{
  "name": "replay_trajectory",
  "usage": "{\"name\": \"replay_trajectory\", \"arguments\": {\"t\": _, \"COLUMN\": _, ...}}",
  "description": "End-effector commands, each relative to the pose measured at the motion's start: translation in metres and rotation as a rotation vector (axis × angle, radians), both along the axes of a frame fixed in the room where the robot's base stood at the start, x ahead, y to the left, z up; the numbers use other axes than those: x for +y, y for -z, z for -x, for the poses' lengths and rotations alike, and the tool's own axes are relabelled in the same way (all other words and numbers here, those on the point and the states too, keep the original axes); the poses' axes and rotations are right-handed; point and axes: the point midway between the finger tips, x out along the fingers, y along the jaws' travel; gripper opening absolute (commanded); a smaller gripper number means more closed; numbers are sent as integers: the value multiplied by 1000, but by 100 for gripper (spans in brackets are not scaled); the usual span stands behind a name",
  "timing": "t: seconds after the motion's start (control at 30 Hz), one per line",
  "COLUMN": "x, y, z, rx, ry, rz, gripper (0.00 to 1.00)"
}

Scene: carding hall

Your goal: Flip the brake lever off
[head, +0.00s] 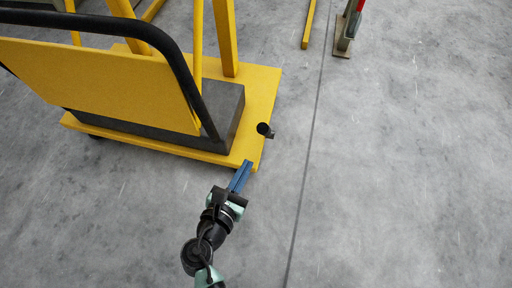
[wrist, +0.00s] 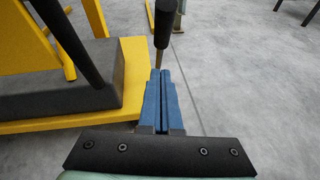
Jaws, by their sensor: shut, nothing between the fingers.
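The brake lever (head: 265,129) shows in the head view as a short black grip at the right edge of a yellow cart base (head: 257,95). In the wrist view the lever (wrist: 164,24) stands roughly upright, its thin shaft running down behind my fingertips. My gripper (head: 247,165) has blue fingers closed together with nothing between them. In the head view the tips are at the cart's near right corner, below the lever. In the wrist view my gripper (wrist: 161,73) points at the lower shaft. The lever's foot is hidden, and I cannot tell whether the tips touch it.
The cart carries a dark grey block (head: 226,107), a yellow panel (head: 110,82) and a black curved handle (head: 165,45). A post with a red part (head: 352,22) and a yellow bar (head: 308,25) stand farther back. The grey floor to the right is clear.

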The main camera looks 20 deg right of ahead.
Motion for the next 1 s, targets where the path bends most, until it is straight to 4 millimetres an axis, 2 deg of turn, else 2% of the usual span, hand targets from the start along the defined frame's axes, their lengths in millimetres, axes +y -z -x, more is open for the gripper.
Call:
{"name": "replay_trajectory", "arguments": {"t": 0.03, "x": -9, "y": 8, "z": -9, "rx": -5, "ry": 4, "rz": 0, "gripper": 0}}
{"name": "replay_trajectory", "arguments": {"t": 0.13, "x": -22, "y": 14, "z": -23, "rx": -4, "ry": 3, "rz": 0, "gripper": 0}}
{"name": "replay_trajectory", "arguments": {"t": 0.4, "x": -44, "y": -5, "z": -44, "rx": -2, "ry": 3, "rz": 0, "gripper": 0}}
{"name": "replay_trajectory", "arguments": {"t": 1.0, "x": -46, "y": -12, "z": -47, "rx": 5, "ry": 0, "rz": -3, "gripper": 0}}
